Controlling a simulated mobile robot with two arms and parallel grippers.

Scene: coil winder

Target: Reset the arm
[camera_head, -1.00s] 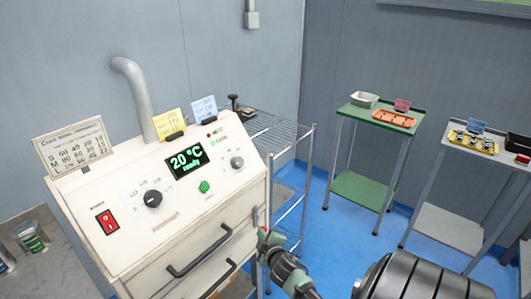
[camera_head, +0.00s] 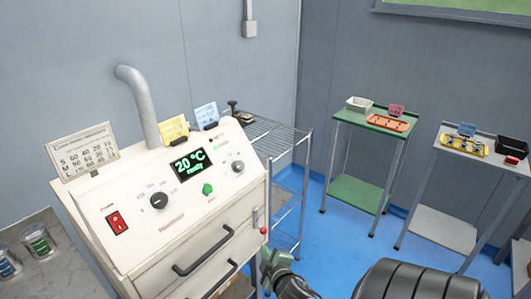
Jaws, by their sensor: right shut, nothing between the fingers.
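My right gripper (camera_head: 272,262) shows at the bottom centre of the head view, in front of the cream machine's right side. It is shut and empty, apart from the drawer handles. My dark right arm (camera_head: 415,282) fills the lower right corner. My left gripper is not in view.
A wire shelf (camera_head: 285,135) stands behind the machine. A green table (camera_head: 372,121) holds a white bin and an orange tray. A grey table (camera_head: 462,158) holds a yellow tray and a black bin. Tins stand on the counter (camera_head: 60,278) at left. Blue floor between is clear.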

